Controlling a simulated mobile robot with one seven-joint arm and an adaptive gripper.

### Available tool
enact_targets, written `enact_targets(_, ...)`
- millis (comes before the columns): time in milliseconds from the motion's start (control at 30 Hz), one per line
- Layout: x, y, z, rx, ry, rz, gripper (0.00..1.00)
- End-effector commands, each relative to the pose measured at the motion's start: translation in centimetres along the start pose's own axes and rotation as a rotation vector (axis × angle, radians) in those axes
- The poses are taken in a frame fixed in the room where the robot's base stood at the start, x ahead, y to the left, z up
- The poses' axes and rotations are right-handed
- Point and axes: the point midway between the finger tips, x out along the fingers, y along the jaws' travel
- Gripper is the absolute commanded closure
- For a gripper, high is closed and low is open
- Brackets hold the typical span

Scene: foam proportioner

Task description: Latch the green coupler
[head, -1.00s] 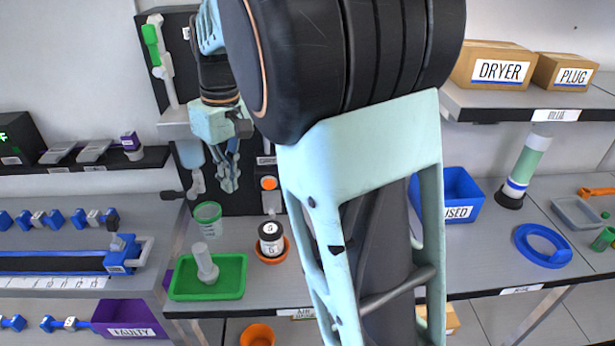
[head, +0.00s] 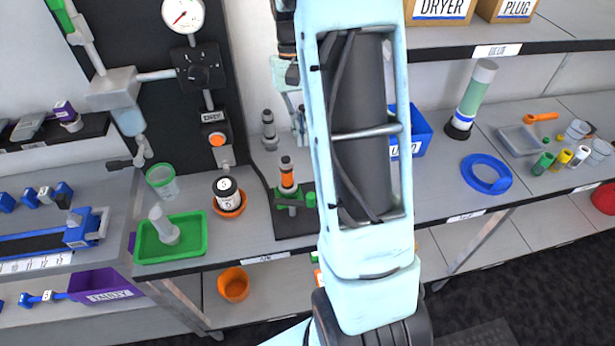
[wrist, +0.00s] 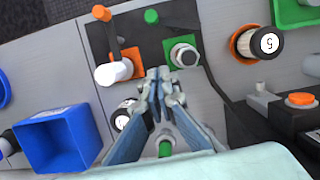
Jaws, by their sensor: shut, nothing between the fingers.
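The green coupler (head: 290,200) stands on the dark mat at the bench's front edge, with a green base, an upright body with an orange band and a green knob at its side. In the wrist view the green coupler (wrist: 168,48) shows as a green plate with a round grey fitting, and a green knob lies above it. My gripper (wrist: 160,75) is shut and empty, its fingertips just left of and below the grey fitting in that view. I cannot tell whether they touch. In the head view my gripper (head: 301,125) is partly hidden behind my arm.
An orange-based fitting with an orange lever (wrist: 107,35) stands beside the green one. A labelled jar (head: 226,190), a green tray (head: 190,247) and a green cup (head: 162,180) are to the left. A blue bin (head: 418,130) and blue ring (head: 486,174) are to the right.

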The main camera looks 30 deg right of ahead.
Motion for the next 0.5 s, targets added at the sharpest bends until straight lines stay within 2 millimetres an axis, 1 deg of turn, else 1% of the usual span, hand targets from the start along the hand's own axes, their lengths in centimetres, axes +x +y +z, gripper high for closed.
enact_targets(267,0.2,-0.1,0.0,-0.002,0.000,0.000,1.00)
enact_targets(367,1.1,-0.1,0.0,-0.003,-0.001,0.000,1.00)
enact_targets(467,2.6,-0.1,0.1,-0.003,-0.003,-0.001,1.00)
enact_targets(500,3.4,-0.1,0.1,-0.003,-0.004,-0.001,1.00)
